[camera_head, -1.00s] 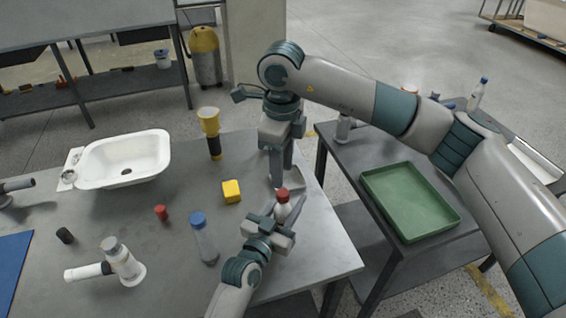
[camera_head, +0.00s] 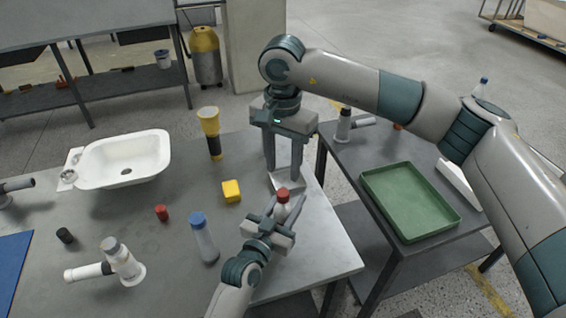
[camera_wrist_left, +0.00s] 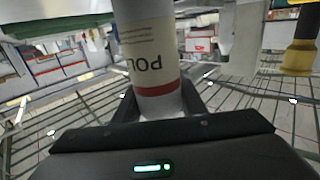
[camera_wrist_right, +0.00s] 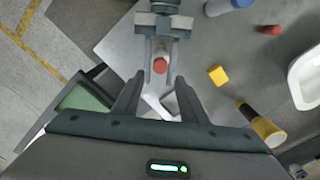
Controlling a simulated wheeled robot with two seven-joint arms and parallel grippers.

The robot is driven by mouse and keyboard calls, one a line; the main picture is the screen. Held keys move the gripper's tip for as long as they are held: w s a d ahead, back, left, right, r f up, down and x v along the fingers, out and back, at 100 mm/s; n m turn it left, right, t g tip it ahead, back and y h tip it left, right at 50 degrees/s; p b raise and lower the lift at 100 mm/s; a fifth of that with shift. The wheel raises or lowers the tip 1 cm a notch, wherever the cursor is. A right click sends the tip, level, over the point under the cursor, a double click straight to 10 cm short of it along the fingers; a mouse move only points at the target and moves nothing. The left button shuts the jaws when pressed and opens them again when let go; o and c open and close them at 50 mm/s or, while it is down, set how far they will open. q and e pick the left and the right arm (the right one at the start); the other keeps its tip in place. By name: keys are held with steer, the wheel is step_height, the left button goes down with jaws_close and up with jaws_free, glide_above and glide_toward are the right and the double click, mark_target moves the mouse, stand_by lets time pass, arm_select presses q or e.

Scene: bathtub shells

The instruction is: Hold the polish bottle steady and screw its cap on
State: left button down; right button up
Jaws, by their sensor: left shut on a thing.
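The polish bottle (camera_head: 281,211) stands upright in my left gripper (camera_head: 283,214), near the right side of the grey table. My left gripper is shut around its body; the white label with "POL" and a red band on the bottle (camera_wrist_left: 150,50) fills the middle of the left wrist view. A red cap (camera_head: 283,194) sits on its top; how tight it is I cannot tell. My right gripper (camera_head: 284,175) points down behind and above the cap, apart from it. Its fingers are open and empty in the right wrist view (camera_wrist_right: 159,90), with the red cap (camera_wrist_right: 160,66) beyond the fingertips.
A pale angular piece (camera_head: 288,182) lies behind the bottle. A yellow block (camera_head: 231,191), a blue-capped bottle (camera_head: 204,238), a yellow-black flashlight-like object (camera_head: 212,135) and a small red piece (camera_head: 161,213) stand to the left. A green tray (camera_head: 410,200) lies on the right table.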

mark_target(283, 193)
steer(key=shift+n, duration=0.3)
steer(key=shift+f, duration=0.1)
steer(key=shift+f, duration=3.9)
jaws_close()
